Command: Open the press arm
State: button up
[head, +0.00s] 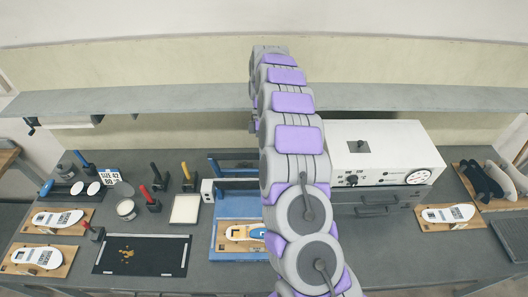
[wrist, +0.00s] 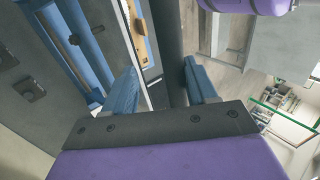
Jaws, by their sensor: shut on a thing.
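The press (head: 226,244) stands at the middle of the bench, with a blue base and an insole on a wooden board (head: 245,232) on it. Dark and blue bars (head: 232,156) of the press run across behind the board toward my arm. In the wrist view, my gripper (wrist: 160,70) has its two blue fingers on either side of a dark bar (wrist: 169,40), which looks like part of the press arm, and is shut on it. In the head view my arm hides the gripper and the right part of the press. How far the press arm is raised cannot be told.
A white machine (head: 400,155) stands right of my arm. A grey shelf (head: 150,98) runs along the wall above the bench. Clamps, tins, a black mat (head: 142,255) and insole boards lie on the left. Another insole board (head: 450,215) and dark and grey shapes lie right.

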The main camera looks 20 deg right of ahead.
jog(key=shift+a, duration=0.1)
jog(key=r+p, duration=0.2)
jog(key=r, duration=0.1)
jog(key=shift+s+a+r, duration=0.1)
jog(key=shift+s+r, duration=0.1)
jog(key=shift+s, duration=0.2)
jog(key=s+a+r+b, duration=0.1)
jog(key=s+b, duration=0.2)
jog(key=s, duration=1.2)
jog(key=shift+a+r, duration=0.15)
jog(key=shift+r, duration=0.05)
